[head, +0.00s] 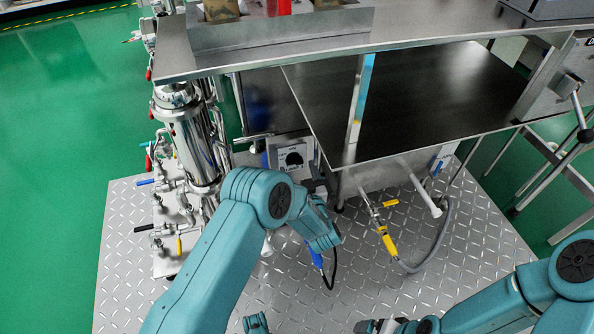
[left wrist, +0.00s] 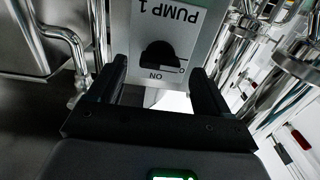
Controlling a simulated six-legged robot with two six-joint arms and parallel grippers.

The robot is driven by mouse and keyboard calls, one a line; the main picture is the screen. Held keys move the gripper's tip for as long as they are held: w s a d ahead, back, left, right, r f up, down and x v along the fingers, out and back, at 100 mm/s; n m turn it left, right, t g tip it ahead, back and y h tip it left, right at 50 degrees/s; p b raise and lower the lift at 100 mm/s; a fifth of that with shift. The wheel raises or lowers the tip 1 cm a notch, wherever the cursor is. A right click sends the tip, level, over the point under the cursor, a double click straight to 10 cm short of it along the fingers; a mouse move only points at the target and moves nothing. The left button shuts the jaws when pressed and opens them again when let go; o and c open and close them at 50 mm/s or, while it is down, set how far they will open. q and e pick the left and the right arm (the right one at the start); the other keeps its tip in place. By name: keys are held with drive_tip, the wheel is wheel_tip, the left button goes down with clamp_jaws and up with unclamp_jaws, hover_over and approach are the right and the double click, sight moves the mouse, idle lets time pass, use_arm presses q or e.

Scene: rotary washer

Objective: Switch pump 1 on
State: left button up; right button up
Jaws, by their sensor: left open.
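The pump 1 switch box (head: 291,156) is a pale panel with a black rotary knob, below the steel shelf in the head view. In the left wrist view the panel (left wrist: 201,22) appears upside down, with "PUMP 1" at its top. Its black knob (left wrist: 159,55) has an "ON" mark below it and a "0" mark to its right. The knob seems to point toward the "0", but this is hard to tell. My left gripper (left wrist: 158,92) is open and empty, facing the panel with the knob between its fingers in the picture. My right gripper (head: 378,326) is at the bottom edge, its jaws unclear.
A steel cylinder (head: 196,145) with pipes and valves stands left of the panel. A dark-topped table (head: 430,95) is to the right, with a hose (head: 446,232) and a yellow-handled valve (head: 389,244) under it. The checkered floor plate (head: 375,290) in front is mostly clear.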

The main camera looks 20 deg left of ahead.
use_arm(q)
drive_tip(key=shift+x, duration=0.95)
drive_tip(key=c, duration=1.1)
drive_tip(key=shift+o, duration=0.3)
drive_tip(key=shift+m, duration=0.3)
drive_tip(key=m, duration=0.8)
drive_tip(key=shift+m+p, duration=0.4)
drive_tip(key=m, duration=0.4)
drive_tip(key=shift+m+p, duration=0.3)
drive_tip(key=shift+p, duration=0.05)
drive_tip(key=shift+m, duration=1.9)
drive_tip(key=shift+f, duration=0.1)
